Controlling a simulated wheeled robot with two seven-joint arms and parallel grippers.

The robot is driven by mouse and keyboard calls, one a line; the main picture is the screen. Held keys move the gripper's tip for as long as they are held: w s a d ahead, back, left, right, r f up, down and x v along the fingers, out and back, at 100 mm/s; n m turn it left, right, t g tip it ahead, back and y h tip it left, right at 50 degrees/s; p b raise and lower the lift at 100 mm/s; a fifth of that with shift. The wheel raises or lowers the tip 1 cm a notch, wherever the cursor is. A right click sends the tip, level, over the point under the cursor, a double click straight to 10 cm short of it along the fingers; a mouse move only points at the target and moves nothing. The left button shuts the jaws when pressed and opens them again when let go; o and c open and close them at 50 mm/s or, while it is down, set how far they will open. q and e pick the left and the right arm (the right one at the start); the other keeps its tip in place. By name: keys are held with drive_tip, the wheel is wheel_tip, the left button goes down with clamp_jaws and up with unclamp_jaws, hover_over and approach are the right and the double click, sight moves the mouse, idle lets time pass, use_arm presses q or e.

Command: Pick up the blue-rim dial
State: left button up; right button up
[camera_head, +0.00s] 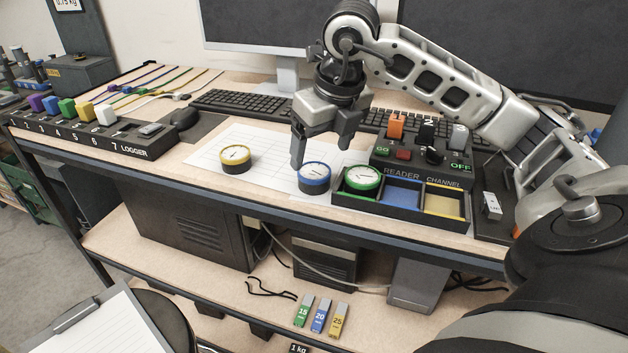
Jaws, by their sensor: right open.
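The blue-rim dial (314,178) lies face up on the table, at the edge of the white gridded sheet (262,148), just left of the black tray. My right gripper (320,158) is above and just behind the dial, pointing down. Its fingers are apart and nothing shows between them. The left fingertip comes down close to the dial's upper left side; I cannot tell whether it touches. My left gripper is not in view.
A yellow-rim dial (235,158) lies on the sheet to the left. A green-rim dial (361,180) sits in the left compartment of the black tray (400,211). Behind the tray stands the reader box (425,170). The table's front edge is close to the blue-rim dial.

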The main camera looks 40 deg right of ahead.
sight(314, 170)
drive_tip(key=shift+x, duration=3.3)
drive_tip(key=shift+w+r, duration=0.1)
drive_tip(key=shift+w, duration=0.1)
drive_tip(key=c, duration=1.1)
